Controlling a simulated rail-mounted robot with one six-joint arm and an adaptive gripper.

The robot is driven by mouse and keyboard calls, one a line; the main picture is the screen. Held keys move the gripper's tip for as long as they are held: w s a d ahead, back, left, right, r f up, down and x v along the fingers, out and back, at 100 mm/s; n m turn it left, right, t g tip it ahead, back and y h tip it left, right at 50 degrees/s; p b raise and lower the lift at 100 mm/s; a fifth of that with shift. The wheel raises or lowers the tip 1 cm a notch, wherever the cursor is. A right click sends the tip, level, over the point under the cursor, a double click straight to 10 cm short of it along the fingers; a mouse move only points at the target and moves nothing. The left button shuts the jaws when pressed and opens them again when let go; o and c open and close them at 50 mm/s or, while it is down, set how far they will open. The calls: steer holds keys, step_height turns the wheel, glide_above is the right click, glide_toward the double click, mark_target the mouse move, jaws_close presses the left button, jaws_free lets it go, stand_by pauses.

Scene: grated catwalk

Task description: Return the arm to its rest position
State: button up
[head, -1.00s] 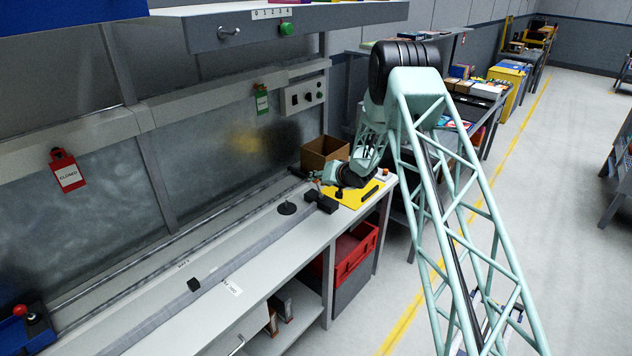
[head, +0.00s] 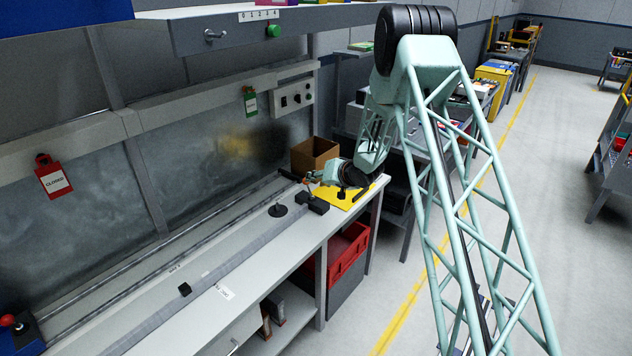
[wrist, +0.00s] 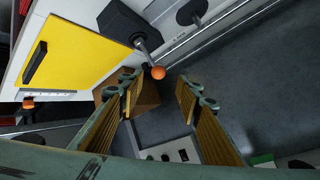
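My arm reaches out over the bench, with its black-capped elbow high at the top of the head view. My gripper (head: 312,178) hangs above the bench near the yellow plate (head: 338,203), in front of the cardboard box (head: 318,153). In the wrist view my gripper (wrist: 160,82) has its two ribbed fingers spread apart with nothing between the tips. A lever with an orange ball (wrist: 158,72) on a black block (wrist: 128,22) shows just beyond the fingertips. I cannot tell whether a finger touches it.
The bench top (head: 250,262) carries a round black base (head: 278,210) and a small black block (head: 185,289). A shelf (head: 285,30) overhangs the bench. A switch box (head: 294,96) is on the back panel. The floor aisle (head: 560,180) on the right is clear.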

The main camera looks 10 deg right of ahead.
steer(key=shift+r, duration=0.1)
stand_by(0.3)
steer(key=s+d+r+h+b, duration=0.15)
steer(key=s+r, duration=0.25)
steer(key=r, duration=0.5)
steer(key=s+d+r+h, duration=0.2)
steer(key=s+d+r, duration=0.15)
steer(key=r, duration=0.45)
steer(key=s+d+r+g+h+b, duration=0.1)
steer(key=s+r, duration=0.6)
steer(key=s, duration=0.3)
steer(key=s+d+r+g+h+b, duration=0.1)
steer(key=s+r+b, duration=0.1)
steer(key=s+r, duration=0.65)
steer(key=s+a+r+g+b, duration=0.1)
steer(key=s+r+g+b, duration=0.15)
steer(key=s, duration=2.45)
steer(key=s+a+f+n+g, duration=0.1)
steer(key=s+a+f, duration=0.1)
steer(key=s, duration=1.1)
steer(key=s+a+f+n+y+b, duration=0.1)
steer(key=s+a+f, duration=0.1)
steer(key=s, duration=1.1)
steer(key=shift+s+a+g, duration=0.35)
steer(key=shift+a, duration=0.1)
